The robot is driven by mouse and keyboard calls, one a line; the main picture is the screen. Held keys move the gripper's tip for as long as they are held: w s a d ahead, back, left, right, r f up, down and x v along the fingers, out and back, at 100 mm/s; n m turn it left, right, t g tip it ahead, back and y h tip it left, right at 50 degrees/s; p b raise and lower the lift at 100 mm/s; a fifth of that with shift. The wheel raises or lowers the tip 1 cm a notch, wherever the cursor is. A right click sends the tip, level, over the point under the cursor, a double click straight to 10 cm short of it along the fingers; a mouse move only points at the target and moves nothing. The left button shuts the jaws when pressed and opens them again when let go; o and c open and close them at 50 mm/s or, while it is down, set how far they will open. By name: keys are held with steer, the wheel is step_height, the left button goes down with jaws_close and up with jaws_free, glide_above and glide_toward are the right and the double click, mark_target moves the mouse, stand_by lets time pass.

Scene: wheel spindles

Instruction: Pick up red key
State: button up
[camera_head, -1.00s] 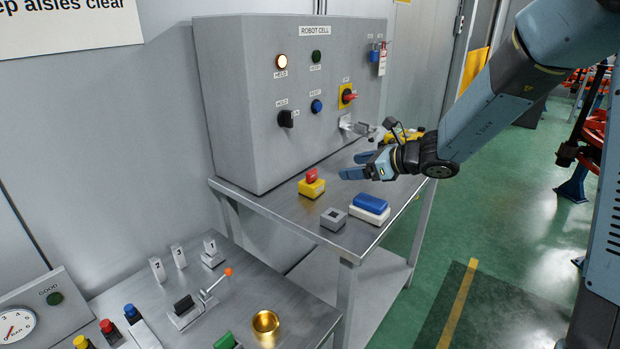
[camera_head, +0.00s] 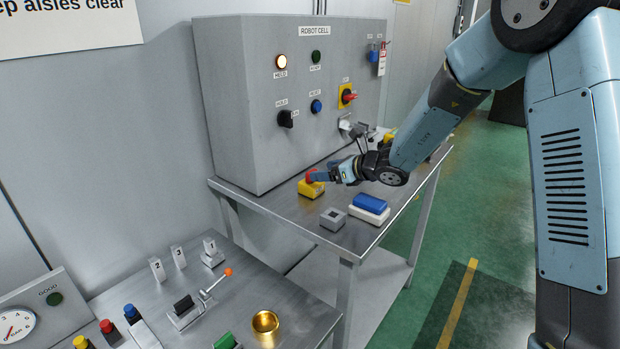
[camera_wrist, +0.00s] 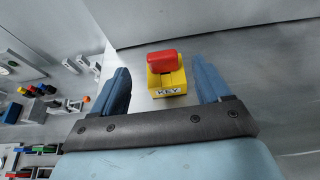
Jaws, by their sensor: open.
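The red key (camera_wrist: 161,59) stands in a yellow block (camera_wrist: 168,86) labelled KEY on the metal table, near the front of the grey cabinet. In the head view the red key (camera_head: 310,175) shows only in part, with my gripper (camera_head: 318,176) at its right side. In the wrist view my gripper (camera_wrist: 163,85) is open and empty, with one blue finger to the left of the key and one to the right. The key lies just ahead of the gap between the fingertips.
A grey block with a square socket (camera_head: 333,219) and a blue-topped white box (camera_head: 369,209) sit nearer the table's front edge. The grey ROBOT CELL cabinet (camera_head: 245,110) rises behind the key. A lower bench (camera_head: 250,300) with small parts stands at the front left.

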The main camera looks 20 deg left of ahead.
mark_target(316, 183)
steer(key=x, duration=0.5)
steer(key=shift+w+d+f, duration=0.1)
steer(key=shift+w+d, duration=0.05)
steer(key=shift+w, duration=0.05)
steer(key=shift+c, duration=0.2)
steer(key=c, duration=1.1)
